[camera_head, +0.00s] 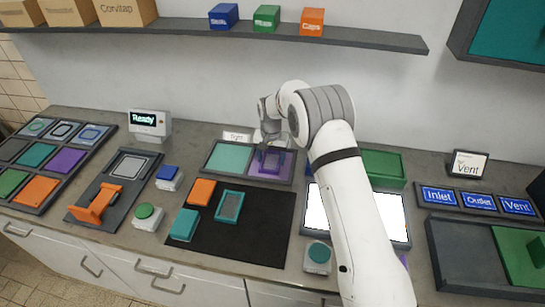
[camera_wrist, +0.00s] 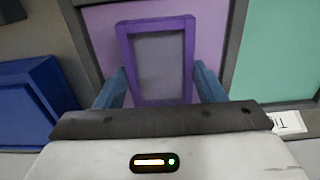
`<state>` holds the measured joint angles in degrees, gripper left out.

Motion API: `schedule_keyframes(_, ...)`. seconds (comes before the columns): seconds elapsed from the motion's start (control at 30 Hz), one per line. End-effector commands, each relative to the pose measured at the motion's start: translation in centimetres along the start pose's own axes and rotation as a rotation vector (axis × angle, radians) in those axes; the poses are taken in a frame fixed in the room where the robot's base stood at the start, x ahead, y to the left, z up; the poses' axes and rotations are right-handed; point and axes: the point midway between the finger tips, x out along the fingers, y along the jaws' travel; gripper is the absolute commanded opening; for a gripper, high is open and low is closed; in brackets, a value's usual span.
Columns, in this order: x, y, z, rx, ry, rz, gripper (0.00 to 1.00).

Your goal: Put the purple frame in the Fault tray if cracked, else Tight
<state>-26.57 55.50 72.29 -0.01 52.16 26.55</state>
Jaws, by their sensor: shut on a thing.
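The purple frame (camera_head: 271,162) is a rectangle with a greyish panel inside. In the wrist view the frame (camera_wrist: 157,22) is between the two blue fingers of my gripper (camera_wrist: 160,70), which is shut on it. It is over the lilac compartment (camera_wrist: 210,22) of the two-part tray (camera_head: 229,158) by the "Tight" label (camera_head: 237,136). I cannot tell whether it touches the compartment floor. No crack shows on the visible part; its near end is hidden by my gripper. I read no "Fault" label in either view.
The teal compartment (camera_wrist: 280,55) beside it is empty. A black mat (camera_head: 250,235) in front holds an orange piece (camera_head: 201,192) and teal pieces. A bright panel (camera_head: 316,210) and a green tray (camera_head: 385,163) are partly hidden by my arm. A shelf (camera_head: 300,33) hangs above.

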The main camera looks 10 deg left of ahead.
Motion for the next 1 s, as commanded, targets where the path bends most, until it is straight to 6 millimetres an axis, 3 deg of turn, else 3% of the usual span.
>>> schedule_keyframes(0.1, 0.5, 0.0, 0.0, 0.0, 0.0, 0.0, 0.35)
schedule_keyframes(0.13, 0.3, 0.0, 0.0, 0.0, 0.0, 0.0, 0.65)
schedule_keyframes(0.37, 0.3, 0.0, 0.0, 0.0, 0.0, 0.0, 0.84)
schedule_keyframes(0.73, -0.5, 0.0, -0.1, 0.0, 0.001, -0.001, 0.85)
schedule_keyframes(1.0, -5.6, 0.0, -0.1, 0.001, 0.004, -0.002, 0.85)
